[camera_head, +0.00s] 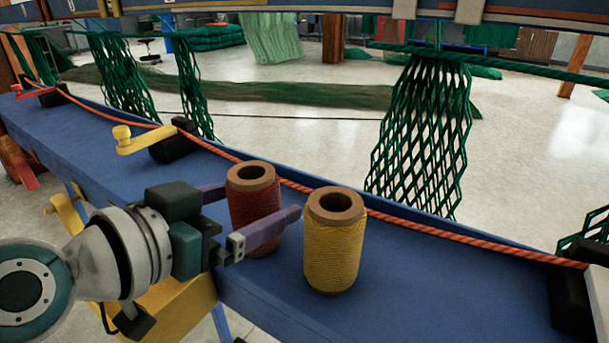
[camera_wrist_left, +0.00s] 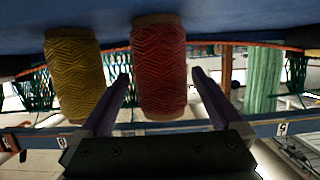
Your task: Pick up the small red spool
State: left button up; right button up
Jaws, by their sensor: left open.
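The red spool (camera_head: 242,211) stands upright on the blue bench (camera_head: 400,290), with a brown cardboard core showing at its top. My left gripper (camera_head: 262,202) is open, with one purple finger in front of the spool and the other behind it. The left wrist view shows the red spool (camera_wrist_left: 160,68) between the fingertips of my left gripper (camera_wrist_left: 160,78), with a gap visible on each side. The far fingertip is partly hidden behind the spool in the head view. My right gripper is not in view.
A yellow spool (camera_head: 333,245) stands close to the right of the red one, near the front finger; it also shows in the left wrist view (camera_wrist_left: 75,75). An orange rope (camera_head: 440,232) runs along the bench's back edge. A yellow-handled clamp (camera_head: 145,139) sits farther left. Green netting (camera_head: 425,125) hangs behind.

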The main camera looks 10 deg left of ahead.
pick_arm(q)
jog(key=x, duration=0.4)
jog(key=shift+w+f+b, duration=0.1)
jog(key=shift+f+b, duration=0.05)
jog(key=shift+b, duration=0.25)
jog(key=c, duration=1.4)
notch_tip(320, 180, up, 10)
jog(key=p, duration=0.4)
jog(key=shift+p, duration=0.4)
notch_tip(320, 180, up, 10)
jog(key=shift+r+p, duration=0.1)
jog(key=shift+p, duration=1.15)
notch_tip(320, 180, up, 5)
jog(key=p, duration=0.5)
jog(key=shift+p, duration=0.35)
jog(key=shift+a, duration=0.1)
